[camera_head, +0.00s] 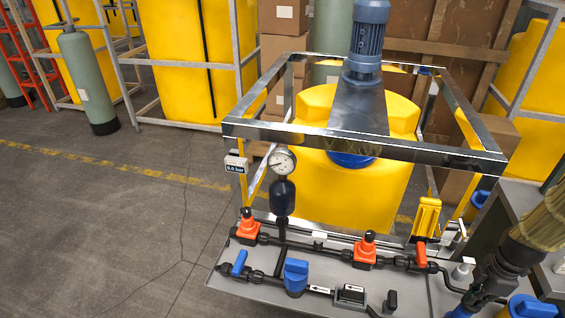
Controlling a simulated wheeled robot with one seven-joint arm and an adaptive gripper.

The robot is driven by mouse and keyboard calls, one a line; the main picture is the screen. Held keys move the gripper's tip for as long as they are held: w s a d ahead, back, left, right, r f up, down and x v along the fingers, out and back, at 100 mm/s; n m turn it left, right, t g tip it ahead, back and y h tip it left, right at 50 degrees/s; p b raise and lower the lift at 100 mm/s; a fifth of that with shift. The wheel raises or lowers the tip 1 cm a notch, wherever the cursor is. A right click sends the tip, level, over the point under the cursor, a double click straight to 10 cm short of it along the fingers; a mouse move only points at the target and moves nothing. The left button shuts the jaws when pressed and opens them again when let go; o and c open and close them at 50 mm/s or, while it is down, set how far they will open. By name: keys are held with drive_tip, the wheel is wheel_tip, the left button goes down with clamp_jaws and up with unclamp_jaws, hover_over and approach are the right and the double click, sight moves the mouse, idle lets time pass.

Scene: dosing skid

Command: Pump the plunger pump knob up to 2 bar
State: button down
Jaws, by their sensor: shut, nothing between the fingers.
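The round pressure gauge (282,161) stands on top of a dark damper at the skid's left. A small white display (236,163) beside it appears to read 0.0 bar. My gripper (477,298) is the dark end of the arm at the lower right, pointing down and left, shut and empty. A blue round part (530,307) lies just right of it at the bottom edge, partly cut off. I cannot tell for sure which part is the plunger pump knob. My gripper hides part of the skid's right end, and I cannot tell whether it touches anything there.
A metal frame (360,143) surrounds the yellow tank (345,195) and carries a blue motor (366,50).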

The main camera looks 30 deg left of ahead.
drive_tip(key=shift+f, duration=0.5)
drive_tip(key=shift+r+p, duration=1.1)
drive_tip(key=shift+r, duration=0.55)
drive_tip(key=shift+f, duration=0.15)
drive_tip(key=shift+f, duration=0.3)
